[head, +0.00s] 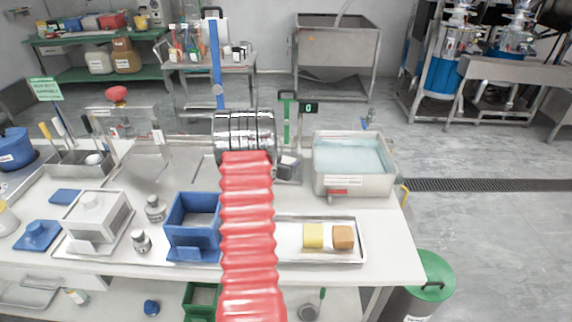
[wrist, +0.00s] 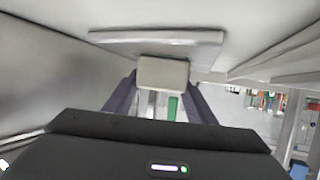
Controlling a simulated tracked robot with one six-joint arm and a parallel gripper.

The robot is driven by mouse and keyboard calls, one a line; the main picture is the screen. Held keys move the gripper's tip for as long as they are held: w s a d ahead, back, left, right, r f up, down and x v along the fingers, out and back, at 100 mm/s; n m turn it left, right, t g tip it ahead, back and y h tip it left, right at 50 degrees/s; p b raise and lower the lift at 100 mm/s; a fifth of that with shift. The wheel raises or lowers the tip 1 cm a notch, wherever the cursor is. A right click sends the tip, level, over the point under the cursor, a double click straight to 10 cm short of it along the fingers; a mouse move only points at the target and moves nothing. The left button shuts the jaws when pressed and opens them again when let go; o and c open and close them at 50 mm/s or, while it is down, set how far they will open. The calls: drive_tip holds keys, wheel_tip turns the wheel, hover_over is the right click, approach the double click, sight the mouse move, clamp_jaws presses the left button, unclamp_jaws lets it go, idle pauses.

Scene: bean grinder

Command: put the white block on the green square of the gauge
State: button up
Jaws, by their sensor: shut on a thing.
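In the wrist view, my gripper (wrist: 163,84) is shut on the white block (wrist: 163,72), which looks pale grey-white and sits between the two dark fingers. In the head view my red arm reaches up the middle of the table, and the block is not clearly visible there. A small dark display reading 0 (head: 308,107) stands behind the table's middle, beside a green upright piece (head: 286,120). I cannot make out a distinct green square of the gauge. In the wrist view a small green strip (wrist: 173,107) shows below the block, between the fingers.
A tray (head: 290,259) with a yellow block (head: 313,236) and a brown block (head: 343,237) lies right of my arm. A blue open box (head: 194,241) stands left of it. A water-filled basin (head: 353,184) is at the table's right. A clear panel stands at back left.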

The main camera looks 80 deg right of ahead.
drive_tip(key=o, duration=1.1)
drive_tip(key=shift+f, duration=0.1)
drive_tip(key=shift+o, duration=0.2)
drive_tip(key=shift+a+r, duration=0.2)
drive_tip(key=shift+r, duration=0.05)
drive_tip(key=v, duration=1.1)
drive_tip(key=shift+a, duration=0.25)
drive_tip(key=shift+w, duration=0.15)
